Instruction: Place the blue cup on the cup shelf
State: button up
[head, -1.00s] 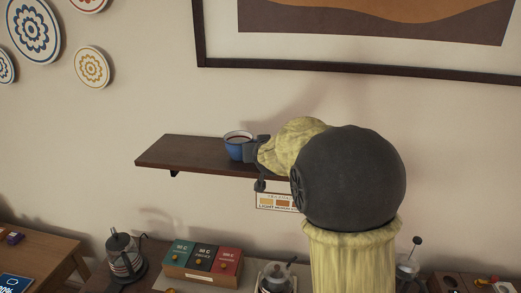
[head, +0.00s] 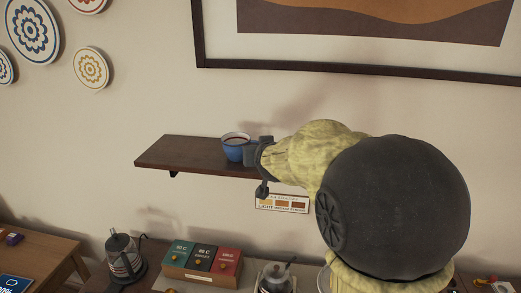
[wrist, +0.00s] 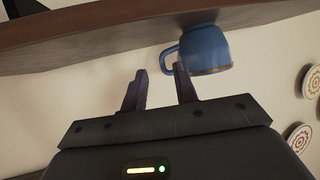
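The blue cup (head: 235,149), with dark contents, stands upright on the brown wall shelf (head: 185,151), near its front edge. My gripper (head: 252,153) is at the cup's right side. In the wrist view, the two fingers (wrist: 160,88) are apart with nothing clamped between them. The cup (wrist: 207,50) and its handle show just beyond the right fingertip. Whether that finger touches the handle, I cannot tell. My arm hides the shelf's right part in the head view.
Below the shelf are a small sign (head: 283,203), a box of coloured packets (head: 202,262), a French press (head: 124,258) and a metal pot (head: 275,277). A framed picture (head: 360,68) hangs above. The shelf's left part is clear.

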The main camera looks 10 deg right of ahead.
jog(key=p+v, duration=0.2)
jog(key=v, duration=0.4)
jog(key=shift+p, duration=0.3)
jog(key=shift+s, duration=0.1)
jog(key=s+f+n+g+y, duration=0.1)
jog(key=s+f+g, duration=0.9)
jog(key=s+f, duration=1)
jog(key=shift+s+a+f+g, duration=0.2)
jog(key=shift+s+f+g, duration=0.2)
jog(key=shift+f, duration=0.35)
